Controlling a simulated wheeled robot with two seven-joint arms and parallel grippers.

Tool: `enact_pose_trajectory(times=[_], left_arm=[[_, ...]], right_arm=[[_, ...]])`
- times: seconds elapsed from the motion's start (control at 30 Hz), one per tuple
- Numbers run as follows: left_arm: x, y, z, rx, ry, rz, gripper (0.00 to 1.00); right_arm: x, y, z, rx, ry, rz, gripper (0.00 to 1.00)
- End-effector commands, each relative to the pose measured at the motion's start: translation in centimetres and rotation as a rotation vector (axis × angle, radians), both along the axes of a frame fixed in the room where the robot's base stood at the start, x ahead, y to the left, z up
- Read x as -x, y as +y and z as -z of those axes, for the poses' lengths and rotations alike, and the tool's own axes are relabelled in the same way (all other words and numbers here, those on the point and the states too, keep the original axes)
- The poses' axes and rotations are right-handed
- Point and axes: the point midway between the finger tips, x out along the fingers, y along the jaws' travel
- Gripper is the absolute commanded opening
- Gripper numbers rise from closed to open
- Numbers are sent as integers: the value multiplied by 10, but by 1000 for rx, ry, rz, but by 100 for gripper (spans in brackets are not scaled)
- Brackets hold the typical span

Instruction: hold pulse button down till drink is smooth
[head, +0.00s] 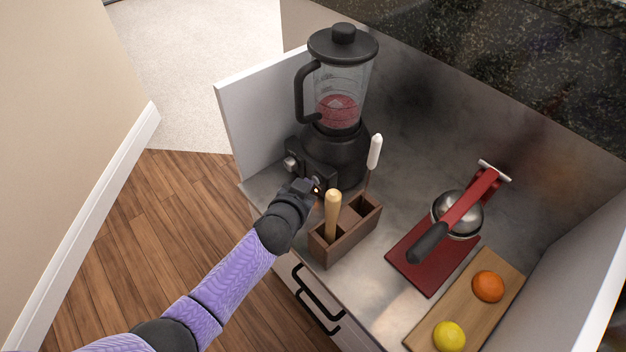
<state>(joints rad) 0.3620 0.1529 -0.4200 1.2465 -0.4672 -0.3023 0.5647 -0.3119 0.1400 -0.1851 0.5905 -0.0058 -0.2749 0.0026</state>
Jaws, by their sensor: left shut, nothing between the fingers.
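A black blender (340,155) stands at the back left of the grey counter, its lid (343,42) on. Its clear jug (350,84) holds a pink-red drink (338,112) in the lower part, with paler bits showing in it. A silver knob (291,163) is on the left of the blender's base front. My left gripper (312,187) is shut and empty, with its fingertips at the right side of the base's control front. The gripper hides the pulse button, and I cannot tell whether it touches or presses it. My right gripper is not in view.
A wooden caddy (346,235) with a wooden-handled tool (332,215) and a white-handled tool stands close right of my gripper. Further right are a red citrus press (430,262) and a board (462,307) with an orange (488,286) and a lemon (449,336).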

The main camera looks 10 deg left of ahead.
Motion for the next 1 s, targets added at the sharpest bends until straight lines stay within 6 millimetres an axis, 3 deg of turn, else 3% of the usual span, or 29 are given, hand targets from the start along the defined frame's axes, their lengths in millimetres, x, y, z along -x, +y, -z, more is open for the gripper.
enact_pose_trajectory(times=[1.0], left_arm=[[0,0,0,0,-1,0,0]], right_arm=[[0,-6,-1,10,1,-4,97]])
